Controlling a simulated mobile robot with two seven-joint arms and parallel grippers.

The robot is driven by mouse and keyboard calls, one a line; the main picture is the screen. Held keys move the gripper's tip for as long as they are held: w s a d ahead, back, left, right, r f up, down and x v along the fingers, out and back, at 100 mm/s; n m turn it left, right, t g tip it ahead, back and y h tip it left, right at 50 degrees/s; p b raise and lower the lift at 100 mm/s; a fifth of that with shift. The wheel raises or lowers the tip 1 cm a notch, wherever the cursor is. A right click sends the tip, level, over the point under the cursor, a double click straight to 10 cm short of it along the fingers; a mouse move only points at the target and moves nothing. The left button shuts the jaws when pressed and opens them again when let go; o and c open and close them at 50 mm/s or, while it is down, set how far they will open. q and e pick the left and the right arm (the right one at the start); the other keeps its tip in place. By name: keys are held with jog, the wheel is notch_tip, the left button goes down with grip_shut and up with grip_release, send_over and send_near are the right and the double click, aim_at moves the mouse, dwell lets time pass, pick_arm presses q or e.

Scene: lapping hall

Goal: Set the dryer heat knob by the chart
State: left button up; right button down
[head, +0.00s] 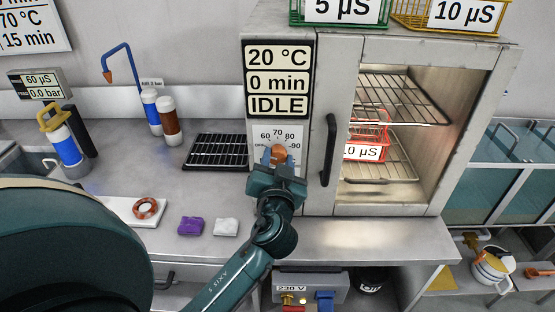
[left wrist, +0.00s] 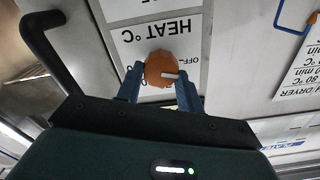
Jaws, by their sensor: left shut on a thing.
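The orange heat knob (head: 279,152) is on the white dial panel (head: 262,134) of the dryer, below its display (head: 278,78), which reads 20 °C, 0 min, IDLE. The dial shows 60, 70, 80, 90 and OFF. My left gripper (head: 279,160) is shut on the knob, with one finger on each side. In the left wrist view the knob (left wrist: 160,68) sits between the fingertips, and its white mark points right, towards the OFF label in that upside-down view. The wall chart (head: 30,25) is cut off; 70 °C and 15 min are readable. My right gripper is not in view.
The dryer door handle (head: 329,150) stands close right of my left gripper. A red basket (head: 370,132) sits on a rack inside the dryer. Green (head: 297,20) and yellow (head: 410,24) baskets stand on top. A black rack (head: 217,151) lies on the bench to the left.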

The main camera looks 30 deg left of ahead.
pick_arm(q)
jog(key=m+p, duration=0.1)
jog(key=m, duration=0.5)
jog(key=shift+r+p, duration=0.1)
jog(key=shift+p, duration=0.2)
jog(key=m, duration=0.3)
jog(key=shift+w+d+m, duration=0.1)
jog(key=shift+m, duration=0.3)
jog(key=m, duration=0.3)
jog(key=shift+f+m+p, duration=0.2)
jog(key=shift+m+p, duration=0.1)
jog(key=m, duration=0.4)
jog(key=shift+f+m, duration=0.1)
jog(key=shift+m, duration=0.2)
jog(key=m, duration=0.4)
jog(key=shift+f, duration=0.1)
jog(key=shift+m, duration=0.3)
jog(key=o, duration=1)
